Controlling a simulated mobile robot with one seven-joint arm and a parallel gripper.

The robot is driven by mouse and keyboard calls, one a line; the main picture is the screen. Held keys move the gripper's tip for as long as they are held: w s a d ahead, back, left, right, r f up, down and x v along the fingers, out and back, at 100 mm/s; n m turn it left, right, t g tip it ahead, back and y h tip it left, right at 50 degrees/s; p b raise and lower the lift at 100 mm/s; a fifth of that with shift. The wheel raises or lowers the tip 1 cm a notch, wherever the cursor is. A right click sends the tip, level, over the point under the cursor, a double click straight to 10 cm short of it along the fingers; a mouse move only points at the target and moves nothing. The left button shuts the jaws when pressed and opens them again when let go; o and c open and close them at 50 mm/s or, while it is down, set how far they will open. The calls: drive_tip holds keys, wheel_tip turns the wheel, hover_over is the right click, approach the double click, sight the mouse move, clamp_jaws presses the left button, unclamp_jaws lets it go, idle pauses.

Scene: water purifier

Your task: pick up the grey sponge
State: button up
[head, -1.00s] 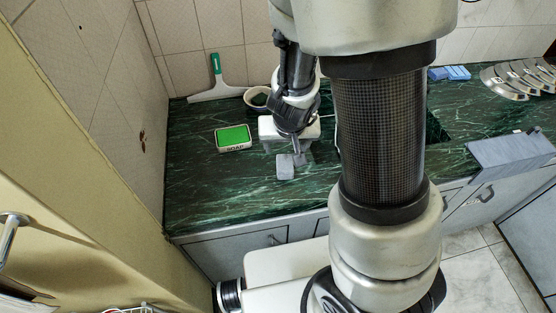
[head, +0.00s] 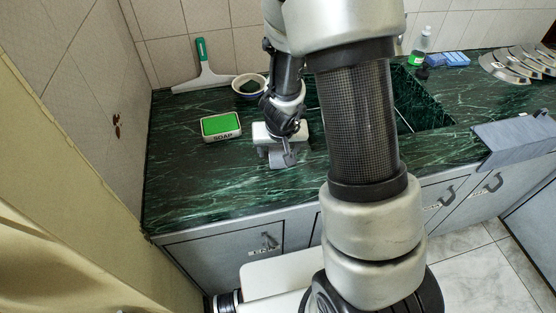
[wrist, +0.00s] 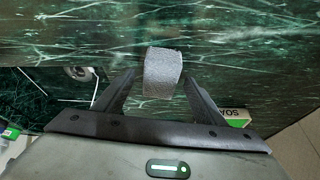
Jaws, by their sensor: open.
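The grey sponge (wrist: 163,73) is a small rough-faced block on the dark green marble counter. In the wrist view it lies between the tips of my gripper (wrist: 159,80), with a gap to the finger on each side. My gripper is open and holds nothing. In the head view the gripper (head: 282,151) is low over the counter, close to the grey sponge (head: 276,160), which the gripper partly hides.
A green-topped soap box (head: 221,126) lies left of the gripper. A bowl (head: 249,86) and a squeegee (head: 203,77) are behind. Right are the sink (head: 420,106), a soap bottle (head: 419,48), blue sponges (head: 449,59) and plates (head: 512,68). The counter's front left is clear.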

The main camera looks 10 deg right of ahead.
sight(278, 150)
drive_tip(key=shift+w+f, duration=0.25)
drive_tip(key=shift+f, duration=0.3)
drive_tip(key=c, duration=1.1)
drive_tip(key=shift+r, duration=0.1)
wheel_tip(278, 150, up, 10)
drive_tip(key=p, duration=0.8)
